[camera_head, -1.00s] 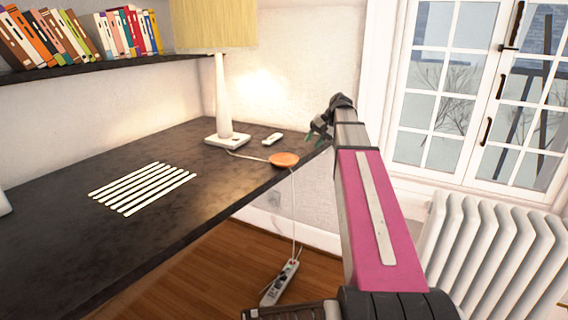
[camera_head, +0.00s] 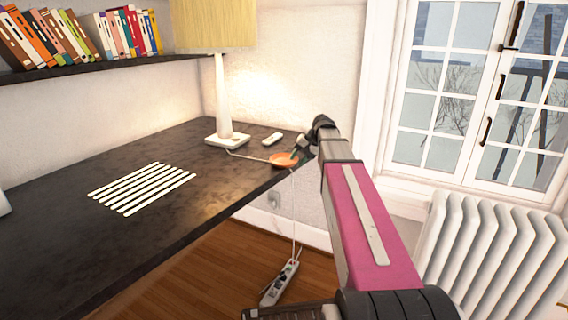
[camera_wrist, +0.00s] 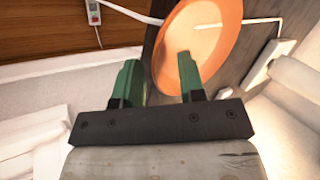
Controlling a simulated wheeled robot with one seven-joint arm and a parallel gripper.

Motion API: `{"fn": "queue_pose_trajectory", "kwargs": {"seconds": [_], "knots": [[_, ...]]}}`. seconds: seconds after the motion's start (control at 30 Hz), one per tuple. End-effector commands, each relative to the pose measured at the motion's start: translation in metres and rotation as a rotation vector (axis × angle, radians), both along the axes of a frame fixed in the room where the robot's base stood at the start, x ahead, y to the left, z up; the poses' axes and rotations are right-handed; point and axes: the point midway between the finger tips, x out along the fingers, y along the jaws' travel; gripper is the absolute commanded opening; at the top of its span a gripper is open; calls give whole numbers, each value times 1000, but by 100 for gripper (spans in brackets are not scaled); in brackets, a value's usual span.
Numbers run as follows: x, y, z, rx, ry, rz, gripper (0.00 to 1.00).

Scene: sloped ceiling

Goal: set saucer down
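The orange saucer (camera_head: 284,159) lies on the dark desk (camera_head: 215,180) near its right edge, close to the lamp base. It also shows in the wrist view (camera_wrist: 205,40), at top centre. My gripper (camera_head: 297,152) is at the saucer's right side in the head view. In the wrist view my gripper (camera_wrist: 160,65) has its two green fingers apart. The right finger overlaps the saucer and the left finger is just outside its rim, so the rim lies in the gap. Whether either finger touches the saucer is unclear.
A lamp (camera_head: 224,100) stands behind the saucer, with its cord running past it. A small white object (camera_head: 272,139) lies near the lamp. White strips (camera_head: 143,188) lie on the left. A power strip (camera_head: 281,283) is on the floor. A radiator (camera_head: 490,260) stands at right.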

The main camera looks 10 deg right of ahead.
Motion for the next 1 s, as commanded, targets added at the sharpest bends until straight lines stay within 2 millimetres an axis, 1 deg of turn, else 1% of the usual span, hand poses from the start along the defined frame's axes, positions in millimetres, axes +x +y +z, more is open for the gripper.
{"fn": "queue_pose_trajectory", "kwargs": {"seconds": [0.07, 0.1, 0.17, 0.2, 0.23, 0.8, 1.0], "knots": [[0, 0, 0, 0, 0, 0, 37], [0, 0, 0, 0, 0, 0, 34], [0, 0, 0, 0, 0, 0, 14], [0, 0, 0, 0, 0, 0, 1], [0, 0, 0, 0, 0, 0, 0], [0, -1, 1, -1, 0, 0, 0], [0, -1, 11, 0, -1, -1, 0]]}}
